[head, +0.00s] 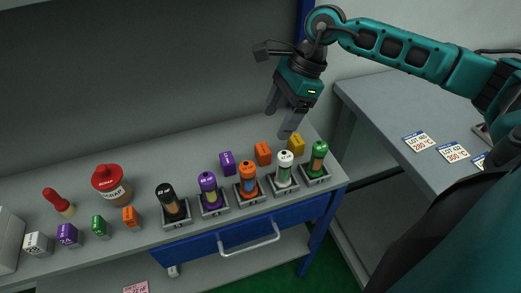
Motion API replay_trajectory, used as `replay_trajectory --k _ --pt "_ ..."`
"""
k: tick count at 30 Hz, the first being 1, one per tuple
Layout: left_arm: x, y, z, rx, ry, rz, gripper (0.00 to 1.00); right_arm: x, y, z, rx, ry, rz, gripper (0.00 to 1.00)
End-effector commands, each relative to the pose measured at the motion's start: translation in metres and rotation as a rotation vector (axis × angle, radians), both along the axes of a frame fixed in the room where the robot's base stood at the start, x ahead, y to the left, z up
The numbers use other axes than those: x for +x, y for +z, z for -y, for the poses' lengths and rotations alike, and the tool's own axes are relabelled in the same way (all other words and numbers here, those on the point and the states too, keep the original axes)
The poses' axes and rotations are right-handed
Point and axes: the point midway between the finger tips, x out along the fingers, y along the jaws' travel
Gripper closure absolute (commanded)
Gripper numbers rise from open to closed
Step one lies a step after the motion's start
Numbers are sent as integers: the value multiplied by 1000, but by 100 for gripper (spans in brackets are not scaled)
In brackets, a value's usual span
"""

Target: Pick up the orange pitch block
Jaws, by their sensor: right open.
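Two small orange blocks lie on the grey bench top. One orange block (262,153) is at the back, between a purple block (227,163) and a yellow block (297,144). The other orange block (131,217) is further left, at the right end of a row with a green block (100,226), a purple block (69,235) and a white block (38,243). I cannot read which one is the pitch block. My right gripper (281,118) is open and empty, pointing down above the back orange and yellow blocks, apart from them. My left gripper is out of view.
Several cylinders stand in square holders along the front edge, including a black one (171,203) and a green one (318,159). A red-capped bottle (110,184) and a red-handled tool (57,201) stand left. A side table (390,103) with labels is at right.

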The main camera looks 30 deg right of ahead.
Motion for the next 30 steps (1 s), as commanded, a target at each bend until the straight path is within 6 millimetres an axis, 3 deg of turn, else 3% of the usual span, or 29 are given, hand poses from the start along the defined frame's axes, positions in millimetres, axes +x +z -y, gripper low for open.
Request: replay_trajectory --k 3,13,21,29,30 --pt "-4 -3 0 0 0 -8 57 2 -20 -8 3 -1 -3 28" --pt "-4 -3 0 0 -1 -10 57 5 -43 -15 3 -1 -2 28" --pt "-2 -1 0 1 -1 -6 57 11 -80 -24 3 0 -1 28" --pt "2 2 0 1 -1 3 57 12 -84 -26 2 -1 1 28" --pt "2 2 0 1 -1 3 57 12 -84 -26 2 -1 1 31"
